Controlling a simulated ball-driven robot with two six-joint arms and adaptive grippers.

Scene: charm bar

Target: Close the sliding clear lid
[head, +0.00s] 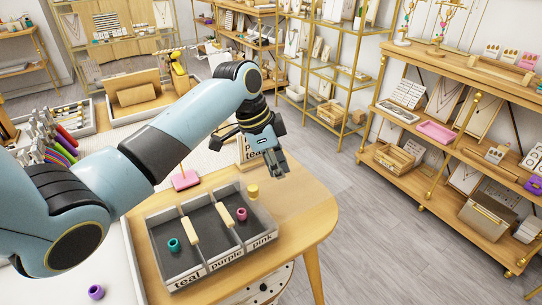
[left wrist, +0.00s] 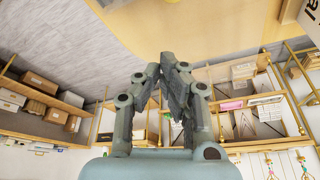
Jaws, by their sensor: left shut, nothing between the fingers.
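A grey box (head: 165,275) stands on the wooden table, its front marked teal, purple and pink. Its compartments are parted by dividers with pale wooden pieces (head: 191,231) on them. A teal ring (head: 173,244) lies in the left compartment and a magenta ring (head: 241,214) in the right one. A small gold knob (head: 252,191) shows at the box's back right corner. The clear lid's outline is too faint to tell how far it covers the box. My left gripper (head: 279,173) is shut and empty, above and behind the knob, apart from it. Its fingers also show in the left wrist view (left wrist: 174,62).
A purple ring (head: 96,291) lies on the white surface left of the box. A pink stand (head: 185,180) and a small sign (head: 250,150) are behind the box. Shelves (head: 460,75) stand at the right, beyond open floor.

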